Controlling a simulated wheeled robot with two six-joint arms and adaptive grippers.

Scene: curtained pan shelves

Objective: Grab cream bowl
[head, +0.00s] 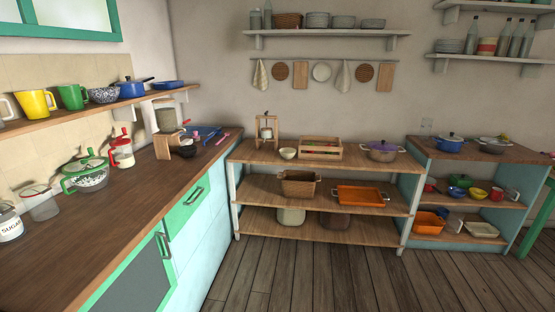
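A small cream bowl (288,153) sits upright on the top board of the low wooden shelf unit (340,161) against the back wall. It stands between a small wooden stand (267,128) on its left and a wooden crate (320,149) on its right. Neither of my grippers shows in the head view. Nothing covers the bowl, but its inside is too small to make out.
A long wooden counter (100,232) runs along the left with jars and a green-lidded pot (88,172). A second shelf unit (413,144) is at the right. The floor (330,280) in front is clear.

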